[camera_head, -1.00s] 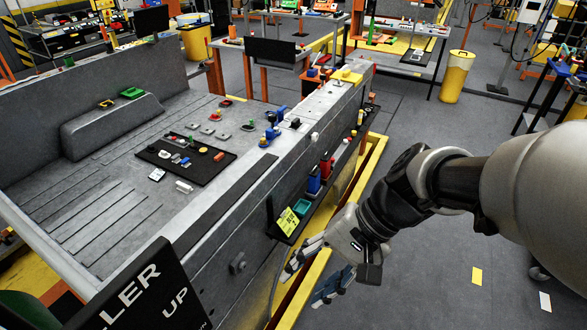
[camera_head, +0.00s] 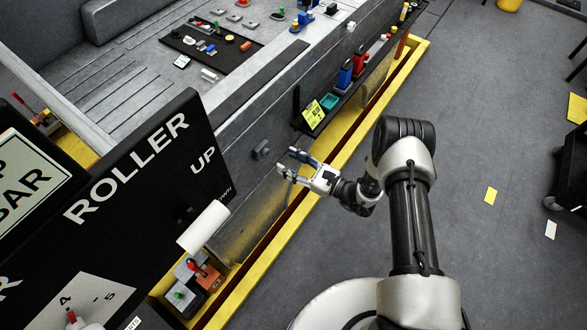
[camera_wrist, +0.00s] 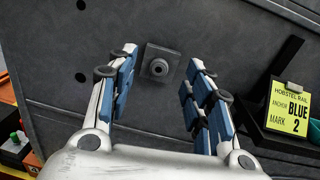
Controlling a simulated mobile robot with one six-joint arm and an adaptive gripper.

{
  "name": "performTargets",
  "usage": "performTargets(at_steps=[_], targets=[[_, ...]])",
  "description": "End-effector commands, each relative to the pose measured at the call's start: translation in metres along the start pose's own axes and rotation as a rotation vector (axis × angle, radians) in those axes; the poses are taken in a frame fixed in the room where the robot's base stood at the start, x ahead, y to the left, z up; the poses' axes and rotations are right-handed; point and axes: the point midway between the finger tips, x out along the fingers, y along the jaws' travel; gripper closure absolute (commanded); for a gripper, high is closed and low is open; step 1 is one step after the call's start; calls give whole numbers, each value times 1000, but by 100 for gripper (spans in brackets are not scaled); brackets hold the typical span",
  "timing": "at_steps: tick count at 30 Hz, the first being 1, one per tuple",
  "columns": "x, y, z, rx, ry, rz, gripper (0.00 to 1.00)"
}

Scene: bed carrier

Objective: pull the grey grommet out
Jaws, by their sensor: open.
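The grey grommet (camera_head: 262,150) sits on the side wall of the grey bed carrier (camera_head: 215,150). In the wrist view it is a dark round plug (camera_wrist: 159,68) with a centre hole, on a square plate. In the wrist view the two blue-padded fingers (camera_wrist: 157,75) stand to either side of the grommet, with a gap on both sides. The fingers do not appear to touch it.
A narrow black shelf (camera_head: 345,95) with a yellow "BLUE MARK 2" card (camera_head: 313,114) juts from the wall to the right. A yellow rail (camera_head: 270,230) runs along the base. A black ROLLER panel (camera_head: 130,195) stands at left.

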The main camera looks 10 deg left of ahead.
Motion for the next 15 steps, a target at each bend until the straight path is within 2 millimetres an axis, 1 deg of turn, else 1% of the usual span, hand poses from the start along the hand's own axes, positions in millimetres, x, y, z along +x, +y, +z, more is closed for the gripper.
performTargets(at_steps=[1, 4, 8, 15], targets=[[-3, 2, -14, 19, 0, -27, 53], [-6, 2, -28, 37, 1, -62, 53], [-4, 2, -33, 42, 1, -74, 53], [16, 1, -32, 41, 1, -70, 53]])
